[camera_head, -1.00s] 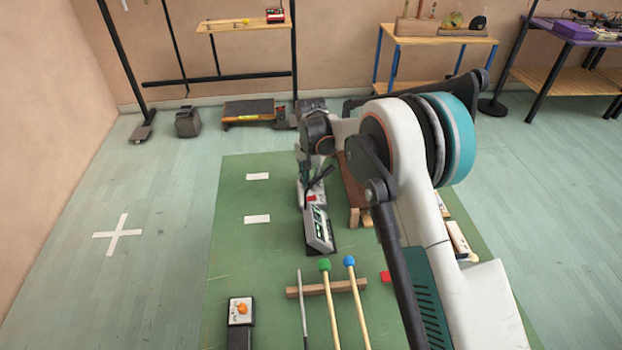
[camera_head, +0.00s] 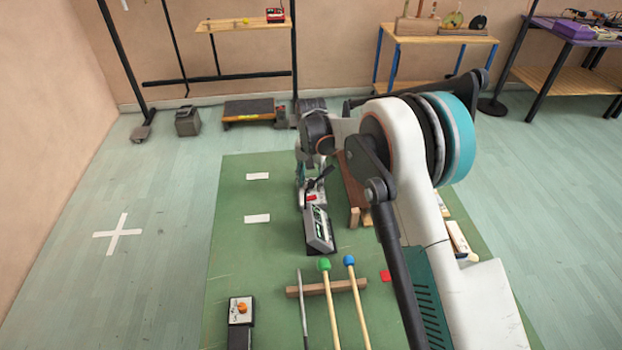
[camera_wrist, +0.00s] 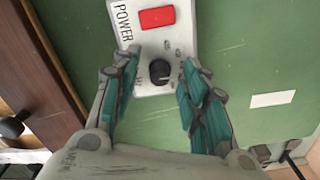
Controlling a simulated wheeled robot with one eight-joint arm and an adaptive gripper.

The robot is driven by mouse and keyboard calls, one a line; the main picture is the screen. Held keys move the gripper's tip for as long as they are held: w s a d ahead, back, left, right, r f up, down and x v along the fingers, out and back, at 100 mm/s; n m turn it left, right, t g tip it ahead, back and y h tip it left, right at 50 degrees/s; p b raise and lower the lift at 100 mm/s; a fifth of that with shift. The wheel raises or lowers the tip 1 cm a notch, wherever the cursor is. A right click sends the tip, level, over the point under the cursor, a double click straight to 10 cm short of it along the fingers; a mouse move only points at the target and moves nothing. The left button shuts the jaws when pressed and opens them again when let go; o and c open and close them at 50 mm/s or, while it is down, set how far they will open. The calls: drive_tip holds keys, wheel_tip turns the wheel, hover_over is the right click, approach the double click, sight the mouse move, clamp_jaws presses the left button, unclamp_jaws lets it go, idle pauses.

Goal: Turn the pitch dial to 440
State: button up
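The black round dial (camera_wrist: 160,72) sits on the white panel (camera_wrist: 150,45) of a device. A red button and the word POWER are beside it in the wrist view. The small marks around the dial are too blurred to read. My gripper (camera_wrist: 158,70) is open, with one teal finger pad on each side of the dial. Gaps show between the pads and the dial. In the head view the device (camera_head: 319,230) lies on the green mat, and my arm partly hides its far end and the dial.
Mallets with green (camera_head: 324,264) and blue (camera_head: 349,260) heads rest on a wooden bar in front of the device. A small box with an orange knob (camera_head: 241,309) stands at front left. A brown wooden piece (camera_head: 354,190) is close right of the device.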

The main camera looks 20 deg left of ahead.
sight(312, 180)
wheel_tip(312, 180, up, 12)
idle(0.6)
drive_tip(key=shift+d, duration=0.1)
